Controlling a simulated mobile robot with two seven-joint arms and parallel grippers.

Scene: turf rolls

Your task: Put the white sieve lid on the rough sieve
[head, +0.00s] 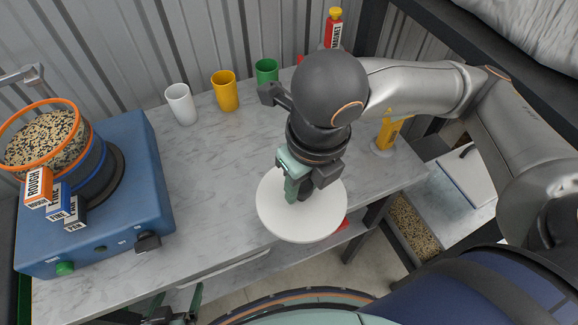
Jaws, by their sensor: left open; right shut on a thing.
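The white sieve lid (318,222) is a round white disc near the front right edge of the table. My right gripper (299,192) is above it and shut on it; the grip point is partly hidden by the fingers. The rough sieve (37,170) has an orange rim and a "ROUGH" tag. It is at the left, on top of the stack on the blue machine, open and filled with mixed light and dark seed. My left gripper (175,306) is open and empty at the bottom edge, in front of the table and largely cut off by the frame.
The stack includes fine (58,201) and pan (75,213) tags on the blue shaker (145,187). White (181,104), yellow (224,91) and green (266,71) cups stand along the back. The marble tabletop (215,165) between shaker and lid is clear.

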